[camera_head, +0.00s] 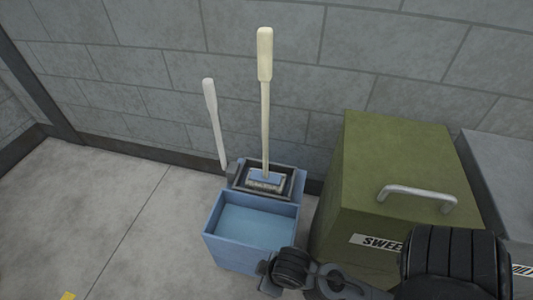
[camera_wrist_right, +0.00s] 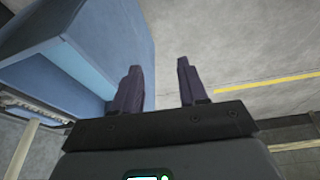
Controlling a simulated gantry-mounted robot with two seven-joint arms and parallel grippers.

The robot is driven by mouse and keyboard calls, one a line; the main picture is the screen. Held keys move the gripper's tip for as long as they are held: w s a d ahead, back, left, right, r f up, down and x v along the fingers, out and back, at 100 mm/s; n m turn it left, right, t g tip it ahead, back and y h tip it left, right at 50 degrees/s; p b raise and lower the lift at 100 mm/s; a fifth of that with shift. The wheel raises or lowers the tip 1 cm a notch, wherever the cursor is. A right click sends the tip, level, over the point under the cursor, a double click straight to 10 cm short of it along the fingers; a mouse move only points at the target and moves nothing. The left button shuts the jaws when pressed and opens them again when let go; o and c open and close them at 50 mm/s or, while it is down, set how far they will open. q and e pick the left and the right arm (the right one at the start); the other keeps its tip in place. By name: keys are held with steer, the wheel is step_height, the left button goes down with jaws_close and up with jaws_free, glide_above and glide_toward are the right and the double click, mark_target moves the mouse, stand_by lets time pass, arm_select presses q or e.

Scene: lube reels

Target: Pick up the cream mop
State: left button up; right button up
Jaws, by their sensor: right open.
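The cream mop (camera_head: 265,105) stands nearly upright, its long handle topped by a thicker cream grip. Its lower end goes into the dark wringer (camera_head: 240,170) at the back of a blue bucket (camera_head: 240,252), which also shows in the right wrist view (camera_wrist_right: 85,55). My right gripper (camera_head: 268,277) is low at the bucket's front right corner, apart from the mop. In the right wrist view its two fingers (camera_wrist_right: 159,66) are spread with nothing between them. My left gripper is in neither view.
A paler handle (camera_head: 211,108) leans up left of the mop beside the wringer. A green bin (camera_head: 400,160) with a metal handle stands close on the right, a grey bin (camera_head: 505,165) beyond it. A block wall is behind. The floor at left is clear.

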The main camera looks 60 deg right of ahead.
stand_by(0.3)
steer(key=o, duration=0.4)
steer(key=shift+o, duration=0.2)
